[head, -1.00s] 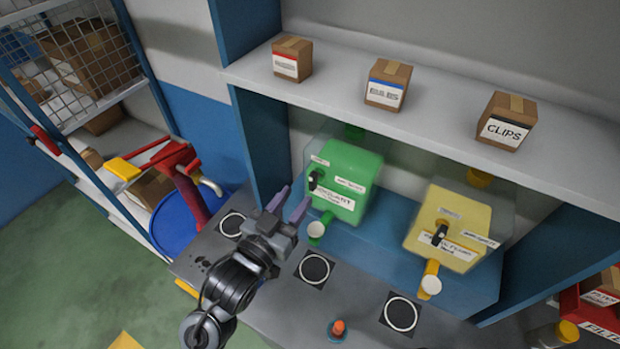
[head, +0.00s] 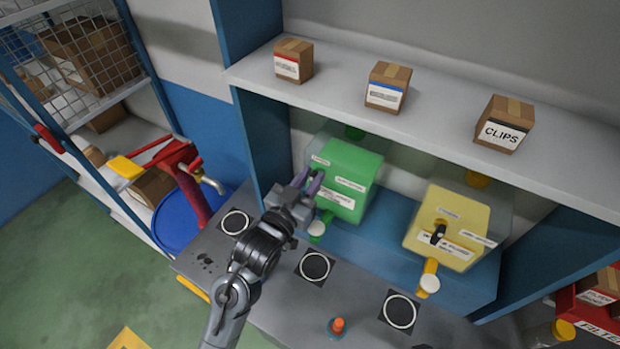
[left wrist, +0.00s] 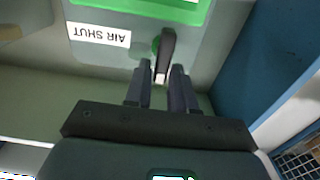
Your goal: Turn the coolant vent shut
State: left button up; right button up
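The green coolant tank (head: 352,168) stands in the left part of the bay under the shelf. Its black vent lever, seen in the left wrist view (left wrist: 166,50), sits on a green pivot beside an upside-down label reading "AIR SHUT" (left wrist: 99,35). My left gripper (head: 309,184) is at the tank's front and hides the lever in the head view. In the left wrist view, its fingers (left wrist: 161,80) are apart, with the lever's pale tip between their ends. A gap shows between the fingers; no firm grip is visible. My right gripper is not in view.
A yellow tank (head: 447,222) with its own black lever stands to the right. Boxes sit on the shelf (head: 430,120) above. The grey bench (head: 275,285) has ringed pads and an orange-topped item (head: 338,327). A blue drum (head: 185,227) with a red pump stands left.

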pick_arm(q)
grip_shut()
jog(key=shift+m, duration=0.3)
jog(key=m, duration=0.2)
jog(key=m+p, duration=0.1)
jog(key=m, duration=0.1)
jog(key=d+m, duration=0.1)
jog(key=m, duration=0.2)
jog(key=shift+s+d+f+p, duration=0.1)
jog(key=shift+s+f+p, duration=0.05)
jog(key=shift+s+p, duration=0.2)
jog(key=m, duration=0.4)
jog(key=shift+s+d+f+m, duration=0.1)
jog(key=shift+d+f+m, duration=0.1)
jog(key=shift+f+m, duration=0.2)
jog(key=m, duration=0.2)
jog(key=f+m, duration=0.1)
jog(key=m, duration=0.2)
jog(key=shift+d+m, duration=0.15)
jog(key=shift+m, duration=0.15)
